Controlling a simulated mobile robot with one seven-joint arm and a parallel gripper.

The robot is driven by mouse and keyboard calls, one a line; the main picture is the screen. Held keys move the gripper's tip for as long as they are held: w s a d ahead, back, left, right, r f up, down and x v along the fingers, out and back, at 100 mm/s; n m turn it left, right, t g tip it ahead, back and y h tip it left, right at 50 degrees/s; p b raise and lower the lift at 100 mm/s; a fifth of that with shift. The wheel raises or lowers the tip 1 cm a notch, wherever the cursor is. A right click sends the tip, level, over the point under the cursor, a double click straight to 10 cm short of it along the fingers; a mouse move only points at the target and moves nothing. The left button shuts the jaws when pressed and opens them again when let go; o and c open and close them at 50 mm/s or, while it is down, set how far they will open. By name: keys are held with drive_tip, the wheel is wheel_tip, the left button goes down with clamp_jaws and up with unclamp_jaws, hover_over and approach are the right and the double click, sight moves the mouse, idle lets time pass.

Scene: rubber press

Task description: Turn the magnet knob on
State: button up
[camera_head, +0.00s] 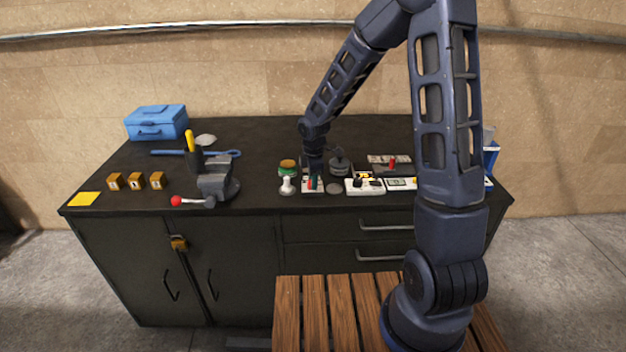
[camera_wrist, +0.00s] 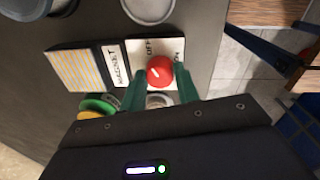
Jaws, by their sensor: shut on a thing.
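The magnet knob (camera_wrist: 160,72) is red and round with a white pointer mark. It sits on a white plate (camera_wrist: 136,47) lettered OFF and ON, beside a label reading MAGNET (camera_wrist: 112,66). The mark points to the left and slightly up in the wrist view, on the OFF side rather than toward ON. My gripper (camera_wrist: 161,76) has its green fingers on either side of the knob and is shut on it. In the head view, my gripper (camera_head: 313,178) reaches down over the panel from above, partly hiding the knob.
A white-and-green piece (camera_head: 287,170) stands close left of my gripper. A grey round item (camera_head: 340,166) and white devices (camera_head: 364,187) crowd its right. A vise (camera_head: 217,182), small wooden blocks (camera_head: 136,181) and a blue toolbox (camera_head: 157,122) are farther left.

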drive_tip(key=m, duration=0.4)
drive_tip(key=shift+a, duration=0.1)
drive_tip(key=m, duration=0.4)
drive_tip(key=shift+h, duration=0.3)
drive_tip(key=m, duration=0.5)
drive_tip(key=shift+m, duration=2.2)
drive_tip(key=o, duration=1)
